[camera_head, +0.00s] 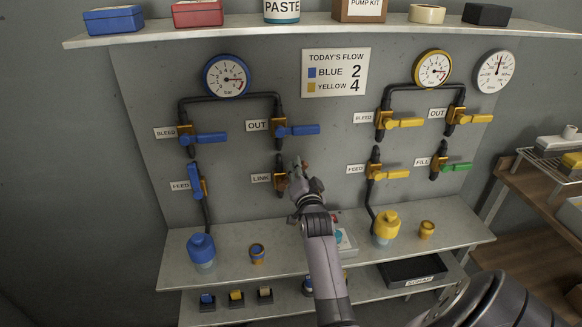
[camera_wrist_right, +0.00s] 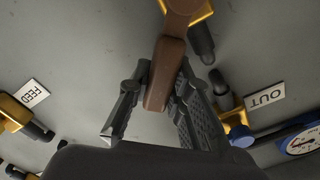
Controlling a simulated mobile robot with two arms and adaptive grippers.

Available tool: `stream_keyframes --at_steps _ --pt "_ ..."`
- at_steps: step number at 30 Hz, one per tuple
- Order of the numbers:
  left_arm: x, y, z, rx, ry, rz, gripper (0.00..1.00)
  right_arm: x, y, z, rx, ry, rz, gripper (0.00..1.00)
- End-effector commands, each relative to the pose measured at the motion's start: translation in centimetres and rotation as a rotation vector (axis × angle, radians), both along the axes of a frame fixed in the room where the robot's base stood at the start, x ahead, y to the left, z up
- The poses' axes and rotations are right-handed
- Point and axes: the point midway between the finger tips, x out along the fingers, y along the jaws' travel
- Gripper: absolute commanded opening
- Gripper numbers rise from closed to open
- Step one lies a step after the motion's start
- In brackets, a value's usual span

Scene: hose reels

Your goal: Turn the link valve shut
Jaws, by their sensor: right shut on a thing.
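The link valve (camera_head: 280,181) sits on the grey panel beside its LINK label, below the blue OUT valve. It has a brass-coloured body and a brown handle (camera_wrist_right: 165,75). My right gripper (camera_head: 299,168) is at this valve, just right of its body in the head view. In the right wrist view, the gripper (camera_wrist_right: 155,95) has its two fingers on either side of the brown handle and is shut on it. The gripper hides part of the handle in the head view, so its exact angle is hard to tell. My left gripper is out of view.
Blue OUT (camera_head: 297,130), BLEED (camera_head: 204,138) and FEED (camera_head: 196,182) valves are above and left. Yellow FEED (camera_head: 388,173) and green FILL (camera_head: 455,167) valves are to the right. A blue bottle (camera_head: 201,250) and yellow bottle (camera_head: 385,228) stand on the shelf below.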

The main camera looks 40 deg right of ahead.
Motion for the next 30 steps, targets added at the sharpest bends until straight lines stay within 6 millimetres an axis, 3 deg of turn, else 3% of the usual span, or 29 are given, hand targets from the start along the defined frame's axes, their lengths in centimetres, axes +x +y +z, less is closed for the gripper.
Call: stream_keyframes --at_steps 4,18,30 --pt "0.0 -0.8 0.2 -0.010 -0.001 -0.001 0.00 -0.4 -0.7 -0.8 0.123 -0.075 -0.001 0.00" --pt "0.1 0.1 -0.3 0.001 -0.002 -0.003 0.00 -1.1 -1.9 -3.7 0.486 -0.298 -0.001 0.00" --pt "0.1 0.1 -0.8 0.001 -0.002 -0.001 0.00 -1.2 -2.0 -5.3 0.670 -0.410 0.000 0.00"
